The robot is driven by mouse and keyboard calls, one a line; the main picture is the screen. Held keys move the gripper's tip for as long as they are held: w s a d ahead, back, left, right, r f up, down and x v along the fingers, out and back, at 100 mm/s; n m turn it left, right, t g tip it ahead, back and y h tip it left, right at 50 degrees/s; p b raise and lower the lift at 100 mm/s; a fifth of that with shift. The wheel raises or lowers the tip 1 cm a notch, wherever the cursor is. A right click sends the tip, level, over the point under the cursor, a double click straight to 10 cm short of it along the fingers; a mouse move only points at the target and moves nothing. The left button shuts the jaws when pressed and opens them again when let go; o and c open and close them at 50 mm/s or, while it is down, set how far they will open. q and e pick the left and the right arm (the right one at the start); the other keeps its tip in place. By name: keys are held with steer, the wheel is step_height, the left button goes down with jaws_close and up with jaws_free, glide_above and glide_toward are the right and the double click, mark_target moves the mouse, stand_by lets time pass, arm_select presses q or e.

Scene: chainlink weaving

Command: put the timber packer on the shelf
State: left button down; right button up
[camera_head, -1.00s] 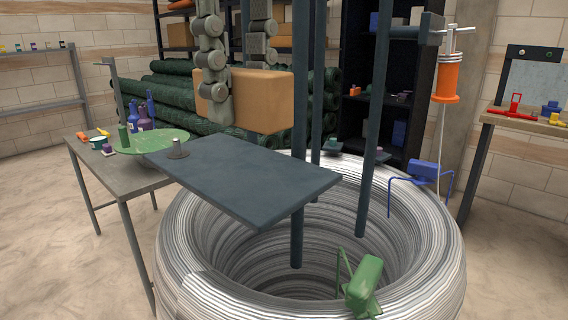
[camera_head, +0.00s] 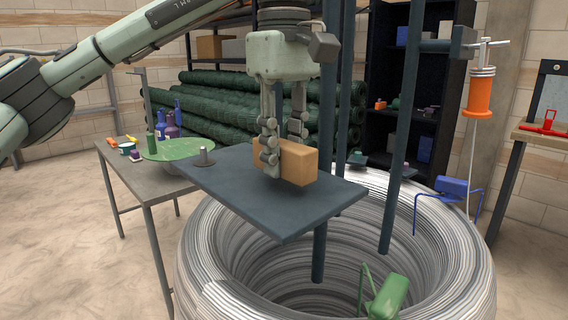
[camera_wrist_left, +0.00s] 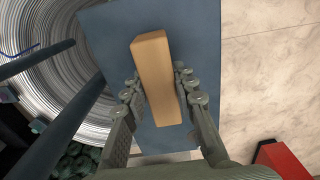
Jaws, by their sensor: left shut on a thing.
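The timber packer (camera_head: 301,167) is a tan wooden block. My left gripper (camera_head: 280,162) is shut on it, fingers pointing down on both sides. The packer is over the far middle of the shelf (camera_head: 325,202), a flat blue-grey plate; it looks low, at or just above the surface, and I cannot tell if it touches. In the left wrist view the packer (camera_wrist_left: 155,75) lies between the finger pads, with the shelf (camera_wrist_left: 205,30) behind it. My right gripper is not in view.
A dark post (camera_head: 328,120) stands close right of the gripper. A grey knobbed piece (camera_head: 204,157) sits at the shelf's left end. Below is a large white wire coil (camera_head: 205,260) with a green object (camera_head: 388,298). A side table (camera_head: 165,190) stands left.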

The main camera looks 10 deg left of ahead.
arm_select(q)
steer(key=shift+f, duration=0.75)
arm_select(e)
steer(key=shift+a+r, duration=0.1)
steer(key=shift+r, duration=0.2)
arm_select(q)
steer(key=shift+f, duration=0.2)
steer(key=c, duration=1.2)
jaws_free()
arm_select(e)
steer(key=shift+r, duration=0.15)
